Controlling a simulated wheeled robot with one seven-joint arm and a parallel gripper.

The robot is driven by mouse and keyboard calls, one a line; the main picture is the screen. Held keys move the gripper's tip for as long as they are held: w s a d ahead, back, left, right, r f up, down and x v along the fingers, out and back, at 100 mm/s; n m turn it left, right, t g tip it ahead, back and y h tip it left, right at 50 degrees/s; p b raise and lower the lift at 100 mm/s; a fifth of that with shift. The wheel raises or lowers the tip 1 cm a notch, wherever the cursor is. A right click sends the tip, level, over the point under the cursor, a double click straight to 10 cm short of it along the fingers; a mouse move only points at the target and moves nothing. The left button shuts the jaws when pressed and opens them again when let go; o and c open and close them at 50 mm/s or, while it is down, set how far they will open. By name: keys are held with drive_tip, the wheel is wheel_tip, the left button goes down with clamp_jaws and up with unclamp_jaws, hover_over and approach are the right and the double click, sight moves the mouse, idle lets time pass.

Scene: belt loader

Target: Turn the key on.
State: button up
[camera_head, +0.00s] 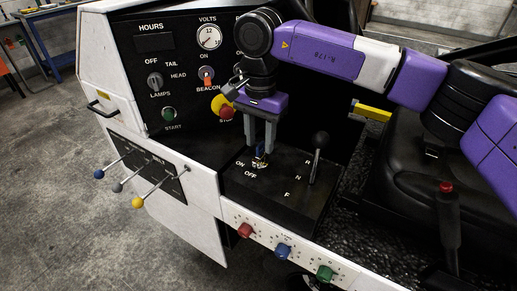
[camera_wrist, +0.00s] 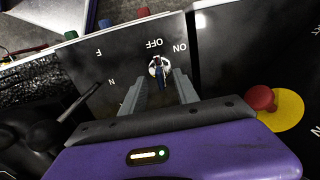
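The key (camera_head: 261,155) stands in a round metal ignition switch on the black console panel, beside the white ON and OFF labels. My gripper (camera_head: 260,146) points down from above the switch. In the wrist view its two grey fingers (camera_wrist: 158,82) are spread apart, one on each side of the key. I see dark panel between the fingers and the key, so they look apart from it. The key's exact angle is hard to tell.
A gear lever (camera_head: 320,140) with a black knob stands right of the key. A red and yellow stop button (camera_head: 222,107) is on the upright panel close behind my gripper. Red, blue and green knobs line the front edge. Three small levers (camera_head: 137,202) are at left.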

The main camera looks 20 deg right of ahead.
sight(260, 159)
drive_tip(key=shift+f, duration=2.05)
clamp_jaws()
